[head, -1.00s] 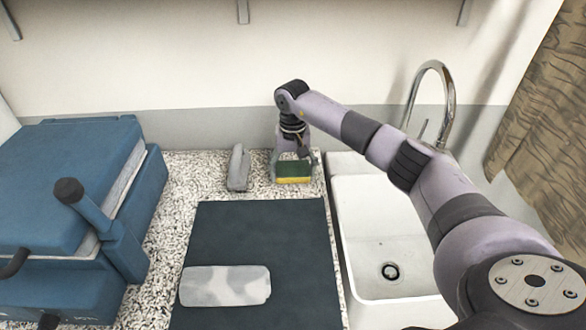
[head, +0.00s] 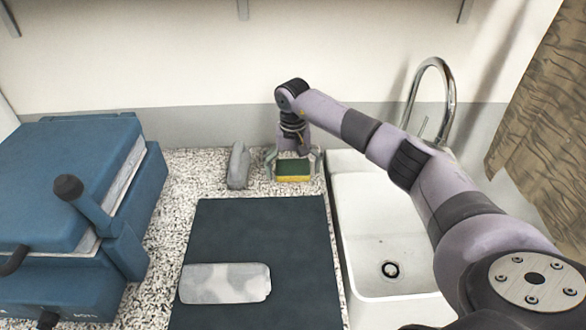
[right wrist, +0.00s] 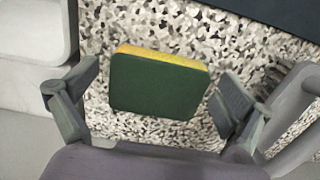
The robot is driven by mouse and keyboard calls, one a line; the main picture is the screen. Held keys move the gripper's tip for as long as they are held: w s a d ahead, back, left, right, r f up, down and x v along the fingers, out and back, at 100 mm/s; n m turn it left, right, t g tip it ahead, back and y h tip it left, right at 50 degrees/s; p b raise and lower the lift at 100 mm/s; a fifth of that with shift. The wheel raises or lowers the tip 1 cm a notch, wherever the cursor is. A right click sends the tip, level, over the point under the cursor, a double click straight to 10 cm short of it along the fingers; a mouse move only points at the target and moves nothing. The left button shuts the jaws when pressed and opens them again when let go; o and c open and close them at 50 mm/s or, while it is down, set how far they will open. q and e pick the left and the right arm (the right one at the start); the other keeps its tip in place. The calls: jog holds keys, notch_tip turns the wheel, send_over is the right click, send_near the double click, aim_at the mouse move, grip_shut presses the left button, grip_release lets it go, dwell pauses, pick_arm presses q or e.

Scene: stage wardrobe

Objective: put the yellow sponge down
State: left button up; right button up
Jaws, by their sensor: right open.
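The yellow sponge (head: 294,172), with a dark green scouring top, lies on the speckled counter behind the dark mat, left of the sink. It also shows in the right wrist view (right wrist: 158,84), green side toward the camera and a yellow edge along its far side. My right gripper (head: 293,166) is over the sponge with its fingers spread. In the right wrist view the open fingers (right wrist: 157,102) stand on either side of the sponge, with gaps between them and it. My left gripper is not in view.
A grey object (head: 238,165) stands on the counter just left of the sponge. A dark mat (head: 262,228) bears a grey-white case (head: 226,284). The white sink (head: 385,235) with its faucet (head: 447,92) is to the right. A blue machine (head: 75,200) fills the left.

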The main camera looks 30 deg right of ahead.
aim_at(293, 169)
jog(key=shift+r, duration=0.3)
jog(key=shift+w+r, duration=0.1)
jog(key=shift+r, duration=0.25)
notch_tip(293, 169, up, 11)
jog(key=b, duration=0.2)
